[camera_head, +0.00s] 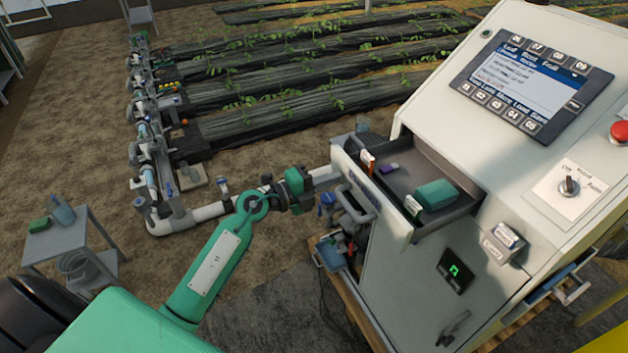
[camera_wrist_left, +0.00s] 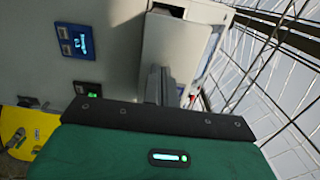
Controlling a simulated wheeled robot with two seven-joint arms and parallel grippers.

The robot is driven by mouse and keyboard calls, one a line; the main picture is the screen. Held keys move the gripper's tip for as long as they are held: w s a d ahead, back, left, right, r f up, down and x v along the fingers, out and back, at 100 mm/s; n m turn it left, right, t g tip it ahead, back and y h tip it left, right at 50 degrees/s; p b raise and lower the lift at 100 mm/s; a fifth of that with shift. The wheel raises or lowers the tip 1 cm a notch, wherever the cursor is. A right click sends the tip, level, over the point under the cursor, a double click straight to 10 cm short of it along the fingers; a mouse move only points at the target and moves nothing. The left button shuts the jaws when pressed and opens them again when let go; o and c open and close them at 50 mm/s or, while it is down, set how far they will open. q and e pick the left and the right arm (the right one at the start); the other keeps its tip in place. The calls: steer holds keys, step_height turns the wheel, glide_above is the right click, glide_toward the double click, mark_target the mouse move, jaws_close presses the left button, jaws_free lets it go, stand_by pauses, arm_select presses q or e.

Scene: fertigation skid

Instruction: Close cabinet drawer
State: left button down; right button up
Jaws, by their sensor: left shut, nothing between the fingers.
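The cabinet (camera_head: 400,285) is a pale box with a sloped control panel. Its drawer (camera_head: 385,207) is pulled out toward the left, with a dark tray inside. In the drawer lie a teal block (camera_head: 437,194), a small purple item (camera_head: 388,168) and small white-labelled pieces. My left gripper (camera_head: 328,174) is at the outer face of the drawer front, near its far end; whether it touches is unclear. In the left wrist view the shut, empty fingers (camera_wrist_left: 157,86) point at the pale drawer front (camera_wrist_left: 180,50). My right gripper is not in view.
A control screen (camera_head: 527,80), a red button (camera_head: 620,132) and a rotary switch (camera_head: 569,185) are on the cabinet top. A grey side table (camera_head: 70,240) stands at left. Pipework (camera_head: 150,185) runs behind.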

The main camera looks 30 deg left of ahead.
arm_select(q)
steer(key=shift+w+d, duration=0.2)
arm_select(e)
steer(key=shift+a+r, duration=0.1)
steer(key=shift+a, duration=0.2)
